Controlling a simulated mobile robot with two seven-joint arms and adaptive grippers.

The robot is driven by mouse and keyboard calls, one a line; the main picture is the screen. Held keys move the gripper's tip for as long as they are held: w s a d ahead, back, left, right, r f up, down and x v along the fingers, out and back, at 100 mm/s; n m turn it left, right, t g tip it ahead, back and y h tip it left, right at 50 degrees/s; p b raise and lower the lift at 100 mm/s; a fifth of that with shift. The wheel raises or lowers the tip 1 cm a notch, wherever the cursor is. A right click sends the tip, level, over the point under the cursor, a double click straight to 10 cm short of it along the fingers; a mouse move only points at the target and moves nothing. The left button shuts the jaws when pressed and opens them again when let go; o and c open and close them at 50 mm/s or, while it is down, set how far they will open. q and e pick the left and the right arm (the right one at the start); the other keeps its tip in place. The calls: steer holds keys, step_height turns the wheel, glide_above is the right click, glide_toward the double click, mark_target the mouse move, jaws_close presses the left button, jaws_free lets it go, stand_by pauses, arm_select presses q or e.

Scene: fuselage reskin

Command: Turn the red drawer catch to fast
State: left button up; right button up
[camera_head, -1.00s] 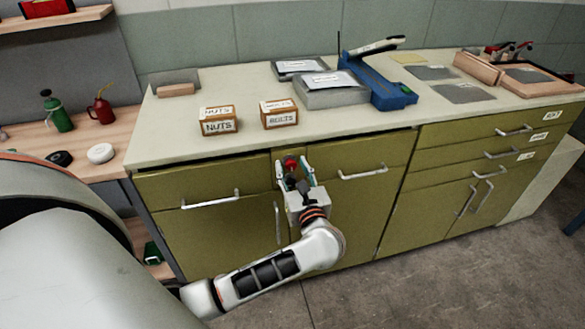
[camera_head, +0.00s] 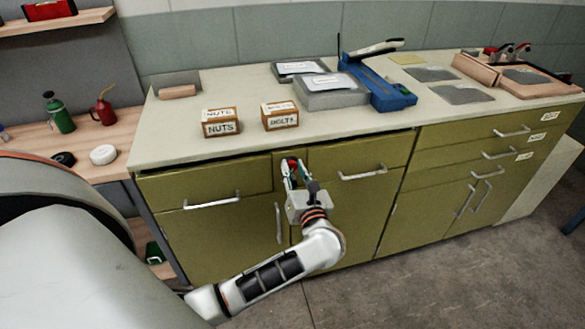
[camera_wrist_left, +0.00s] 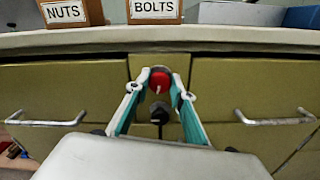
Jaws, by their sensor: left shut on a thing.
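The red drawer catch (camera_wrist_left: 159,79) is a round knob with a white pointer line, on the narrow green panel between two drawers. In the left wrist view the fingers of my left gripper (camera_wrist_left: 160,88) flank it, and the gripper is shut on it. In the head view my left gripper (camera_head: 291,168) reaches up to the panel, and its fingers hide most of the catch. I cannot read any lettering by the catch. My right gripper is not in view.
A dark knob (camera_wrist_left: 159,113) sits just below the catch. Drawer handles (camera_head: 211,200) stick out at both sides. The worktop (camera_head: 345,121) overhangs above, carrying a NUTS box (camera_head: 221,122) and a BOLTS box (camera_head: 280,116).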

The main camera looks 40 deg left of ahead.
arm_select(q)
steer(key=m+p, duration=0.2)
steer(key=m, duration=0.2)
steer(key=shift+d+r+m+p, duration=0.1)
steer(key=shift+r+m+p, duration=0.05)
steer(key=shift+m+p, duration=0.9)
steer(key=shift+m, duration=0.15)
steer(key=m+p, duration=0.5)
steer(key=m, duration=0.1)
steer(key=shift+f, duration=0.2)
steer(key=shift+w+d+m+p, duration=0.1)
steer(key=shift+m+p, duration=0.5)
steer(key=shift+m, duration=0.4)
steer(key=shift+f+m+p, duration=0.1)
steer(key=shift+m+p, duration=0.2)
steer(key=shift+m, duration=0.4)
